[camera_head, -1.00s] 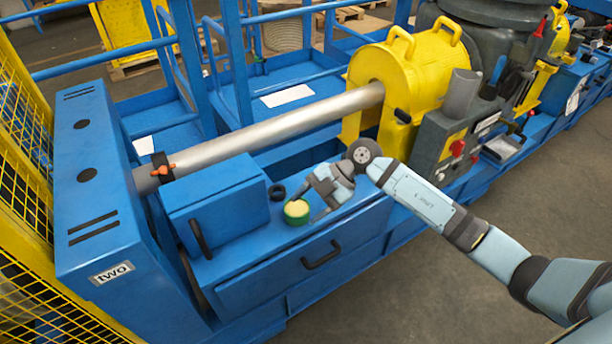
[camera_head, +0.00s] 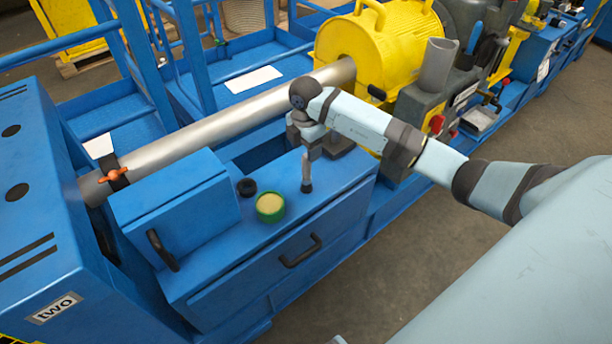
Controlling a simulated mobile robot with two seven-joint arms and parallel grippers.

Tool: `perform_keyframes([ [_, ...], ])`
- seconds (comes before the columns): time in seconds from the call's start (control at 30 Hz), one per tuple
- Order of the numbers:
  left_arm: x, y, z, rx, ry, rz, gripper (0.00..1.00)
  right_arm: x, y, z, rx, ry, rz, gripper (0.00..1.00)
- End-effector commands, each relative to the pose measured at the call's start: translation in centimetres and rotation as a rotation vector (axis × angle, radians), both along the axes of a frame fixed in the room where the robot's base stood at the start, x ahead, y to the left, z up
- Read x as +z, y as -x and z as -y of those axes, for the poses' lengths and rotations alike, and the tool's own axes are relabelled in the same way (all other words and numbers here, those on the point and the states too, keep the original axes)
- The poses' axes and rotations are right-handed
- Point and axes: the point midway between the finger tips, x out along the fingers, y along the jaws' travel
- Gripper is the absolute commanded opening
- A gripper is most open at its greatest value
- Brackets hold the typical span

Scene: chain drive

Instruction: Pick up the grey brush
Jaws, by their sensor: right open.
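I cannot clearly make out a grey brush in the head view. My right gripper (camera_head: 307,178) comes in from the right and points down over the blue bench top (camera_head: 338,192). Its jaws are open, but I see them nearly edge-on, so one finger largely hides the other. The dark fingertip is close to the bench surface, right of a green tin (camera_head: 270,208) with pale yellow contents. A dark grey shape (camera_head: 339,146) lies just behind the gripper, partly hidden by my wrist; I cannot tell what it is. My left gripper is not in view.
A small black ring (camera_head: 247,187) lies behind the tin. A blue box (camera_head: 175,215) stands at the left of the bench. A steel pipe (camera_head: 215,122) runs behind into the yellow housing (camera_head: 370,50). A grey upright tube (camera_head: 438,64) stands at the right.

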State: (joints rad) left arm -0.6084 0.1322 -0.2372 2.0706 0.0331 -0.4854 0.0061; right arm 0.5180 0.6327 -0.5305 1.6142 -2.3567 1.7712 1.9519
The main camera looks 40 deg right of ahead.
Motion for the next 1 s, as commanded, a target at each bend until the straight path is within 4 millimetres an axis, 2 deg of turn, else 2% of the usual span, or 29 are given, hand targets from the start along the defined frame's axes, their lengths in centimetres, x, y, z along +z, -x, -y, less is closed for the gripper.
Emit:
perform_keyframes([
  [0.23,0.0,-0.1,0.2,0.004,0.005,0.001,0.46,-1.5,0.0,0.0,0.002,-0.002,0.0,0.58],
  [0.5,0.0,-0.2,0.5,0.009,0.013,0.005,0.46,-5.4,0.0,0.3,0.001,-0.002,-0.001,0.58],
  [0.77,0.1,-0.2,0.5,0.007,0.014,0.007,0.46,-5.8,0.0,0.3,0.002,-0.001,0.001,0.58],
  [1.0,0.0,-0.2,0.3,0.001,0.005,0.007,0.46,-5.8,0.0,0.3,0.002,-0.001,0.001,0.05],
])
